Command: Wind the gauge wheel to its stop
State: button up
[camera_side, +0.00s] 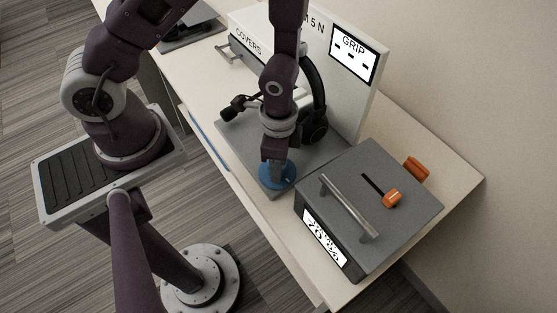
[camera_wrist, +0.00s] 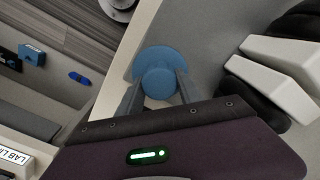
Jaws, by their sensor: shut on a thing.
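A round blue wheel (camera_side: 288,181) with a raised hub lies at the front of the grey plate (camera_side: 239,151); I take it for the gauge wheel. It also shows in the wrist view (camera_wrist: 159,58). My gripper (camera_side: 276,171) points down over the wheel and is shut on its hub. In the wrist view my gripper (camera_wrist: 158,86) has one finger on each side of the hub. My fingers hide part of the wheel. I see no mark on it that tells how far it is turned.
A grey box (camera_side: 413,226) with a bar handle (camera_side: 348,208) and orange slider (camera_side: 392,197) stands right of the wheel. A black headset (camera_side: 314,125) stands behind my gripper, before a white panel (camera_side: 366,85) with a GRIP screen. The table's front edge is close.

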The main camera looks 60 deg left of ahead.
jog(key=m, duration=0.4)
jog(key=shift+m, duration=0.7)
jog(key=o, duration=1.4)
jog(key=shift+c, duration=0.2)
notch_tip(320, 180, up, 7)
jog(key=shift+r, duration=0.1)
